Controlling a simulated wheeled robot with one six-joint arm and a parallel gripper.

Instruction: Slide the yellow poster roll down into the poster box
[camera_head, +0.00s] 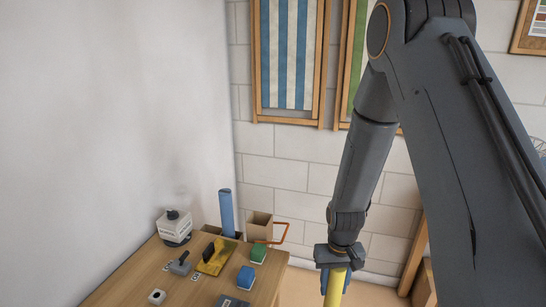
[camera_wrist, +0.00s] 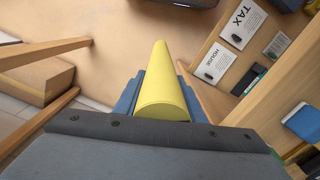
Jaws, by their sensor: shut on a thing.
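My gripper (camera_head: 338,270) is shut on the yellow poster roll (camera_head: 336,292), to the right of the table and apart from it. In the wrist view the yellow roll (camera_wrist: 163,88) lies between the blue fingers and points away from the camera. Its far end shows over open floor. In the head view its lower part is cut off by the frame. A tan open-topped box (camera_head: 259,229) stands at the table's back edge. Left of it, a blue roll (camera_head: 226,212) stands upright in a low brown holder; I cannot tell which of these is the poster box.
The wooden table (camera_head: 122,285) carries a white-and-dark container (camera_head: 174,227), a yellow item (camera_head: 213,258), a green block (camera_head: 258,253) and a blue block (camera_head: 246,277). An orange-brown handle-like frame (camera_head: 278,233) juts beside the tan box.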

